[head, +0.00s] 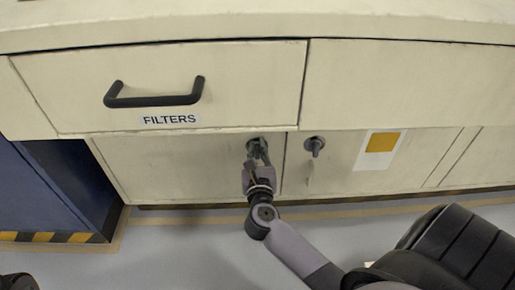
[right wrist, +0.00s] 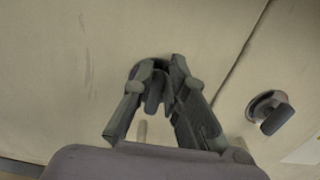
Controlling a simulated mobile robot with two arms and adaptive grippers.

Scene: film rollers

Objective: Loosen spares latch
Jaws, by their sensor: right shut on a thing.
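My right gripper (head: 256,165) is at the left lower cabinet door, shut on a dark turn latch (head: 257,145) near that door's right edge. In the right wrist view my right gripper (right wrist: 155,92) has its fingers on either side of the latch's handle (right wrist: 154,92), which points roughly downward. The fingers partly hide the latch. A second dark latch (head: 315,145) sits on the door to the right, untouched; it also shows in the right wrist view (right wrist: 270,111). No label reading "spares" is visible. My left gripper is not in view.
A drawer labelled FILTERS (head: 170,119) with a black handle (head: 154,97) is above the left door. A white card with an orange square (head: 377,151) is on the right door. A blue cabinet (head: 35,195) stands at left. Grey floor (head: 190,250) is clear in front.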

